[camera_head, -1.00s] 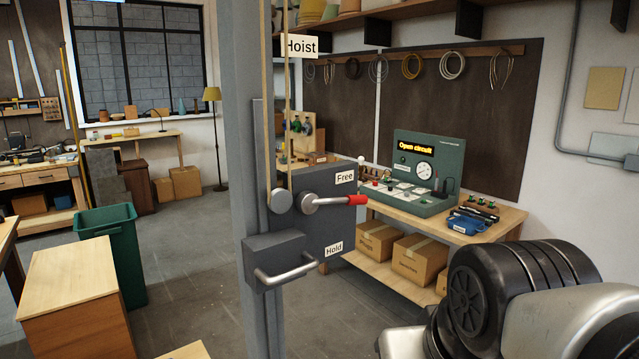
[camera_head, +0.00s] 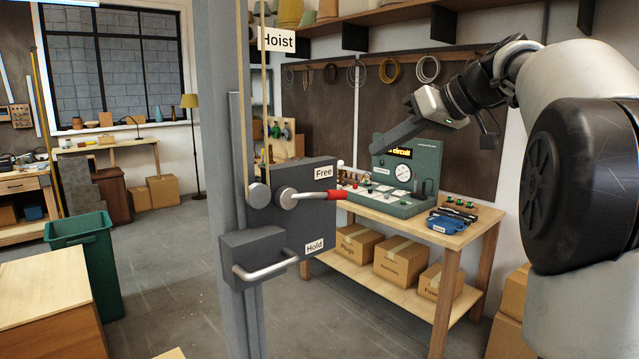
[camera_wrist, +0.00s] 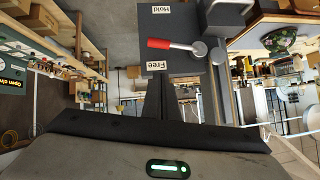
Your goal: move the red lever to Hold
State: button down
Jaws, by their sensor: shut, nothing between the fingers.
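The lever has a red grip (camera_head: 336,195) on a metal arm and round pivot. It points right, roughly level, just below the "Free" label (camera_head: 323,173). The "Hold" label (camera_head: 314,246) is lower on the same dark grey box (camera_head: 290,228). My gripper (camera_head: 374,152) is up and to the right of the lever, apart from it, shut and empty, pointing down-left. In the wrist view the picture is upside down; the red grip (camera_wrist: 158,44) shows beyond my dark fingers (camera_wrist: 161,98), with "Hold" at the top and "Free" nearer me.
The box is fixed to a grey post (camera_head: 221,110) under a "Hoist" sign (camera_head: 277,41), with cords running down to it. A metal bar handle (camera_head: 268,268) juts out below. A workbench (camera_head: 460,237) with a green test panel (camera_head: 408,160) stands behind, right.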

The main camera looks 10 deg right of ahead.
jog(key=p, duration=0.1)
send_over(341, 195)
jog(key=s+d, duration=0.1)
jog(key=d, duration=0.1)
notch_tip(341, 195, down, 6)
jog(key=r, duration=0.1)
jog(key=f, duration=0.2)
jog(key=a+f, duration=0.1)
jog(key=f, duration=0.1)
jog(key=shift+s, duration=0.15)
jog(key=shift+f, duration=0.1)
jog(key=shift+d+f+m+y+b, duration=0.25)
jog(key=shift+f+m+y+b, duration=0.3)
jog(key=shift+f, duration=0.55)
jog(key=s+a+f+m+y+b, duration=0.2)
jog(key=a+f+m+y+b, duration=0.1)
jog(key=f+m+y+b, duration=0.1)
jog(key=s+a+f+m+g+y+b, duration=0.1)
jog(key=s+a+f+m+y+b, duration=0.1)
jog(key=f+b, duration=0.5)
jog(key=a+m+y, duration=0.1)
jog(key=m+y, duration=0.1)
jog(key=m, duration=0.1)
jog(key=shift+a+f+g, duration=0.15)
jog(key=shift+f+g, duration=0.15)
jog(key=shift+f, duration=0.05)
